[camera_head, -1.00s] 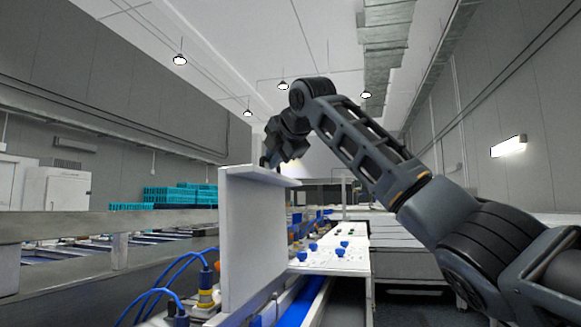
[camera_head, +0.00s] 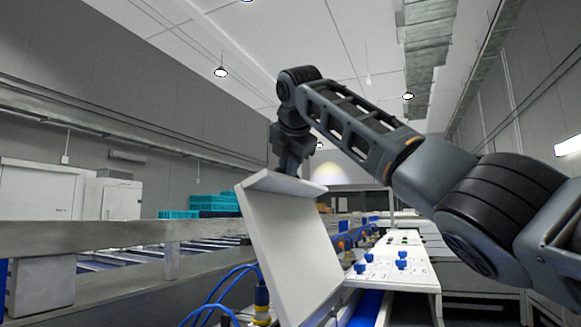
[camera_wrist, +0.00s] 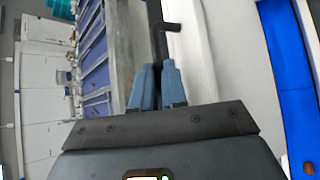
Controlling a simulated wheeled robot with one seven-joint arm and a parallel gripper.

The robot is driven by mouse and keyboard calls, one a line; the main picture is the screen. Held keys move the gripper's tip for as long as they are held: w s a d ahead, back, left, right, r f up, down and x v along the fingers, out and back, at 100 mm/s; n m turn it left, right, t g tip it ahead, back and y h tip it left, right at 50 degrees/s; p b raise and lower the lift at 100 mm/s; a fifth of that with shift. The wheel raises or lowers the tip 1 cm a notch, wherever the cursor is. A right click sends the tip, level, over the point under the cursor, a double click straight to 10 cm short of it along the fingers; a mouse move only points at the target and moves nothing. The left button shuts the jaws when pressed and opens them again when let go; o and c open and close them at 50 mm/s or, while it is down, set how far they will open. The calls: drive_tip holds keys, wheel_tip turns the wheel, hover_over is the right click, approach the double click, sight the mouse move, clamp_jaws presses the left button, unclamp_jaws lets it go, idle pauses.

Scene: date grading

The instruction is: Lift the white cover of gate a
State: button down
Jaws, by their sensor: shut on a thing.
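The white cover (camera_head: 287,250) is a flat panel with a folded top lip. In the head view it stands raised and tilted, its top leaning left, beside the white control panel. My gripper (camera_head: 290,168) is at its top lip, partly hidden behind it. In the wrist view my gripper (camera_wrist: 154,70) has its two blue-grey fingers close together around a thin dark bar, which looks like a handle (camera_wrist: 168,27). The pale cover surface (camera_wrist: 197,60) runs just right of the fingers. The exact grip is hidden in the head view.
A control panel with blue knobs (camera_head: 388,268) lies right of the cover, with a blue belt (camera_head: 367,308) below. Blue cables (camera_head: 215,295) hang at its left. A grey metal rail (camera_head: 120,233) runs along the left. Teal crates (camera_head: 213,204) stand behind.

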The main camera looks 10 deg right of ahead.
drive_tip(key=shift+r, duration=0.2)
drive_tip(key=c, duration=1.2)
unclamp_jaws()
drive_tip(key=shift+f, duration=0.15)
drive_tip(key=shift+o, duration=0.2)
drive_tip(key=shift+b+v, duration=1.2)
drive_tip(key=shift+v, duration=2.75)
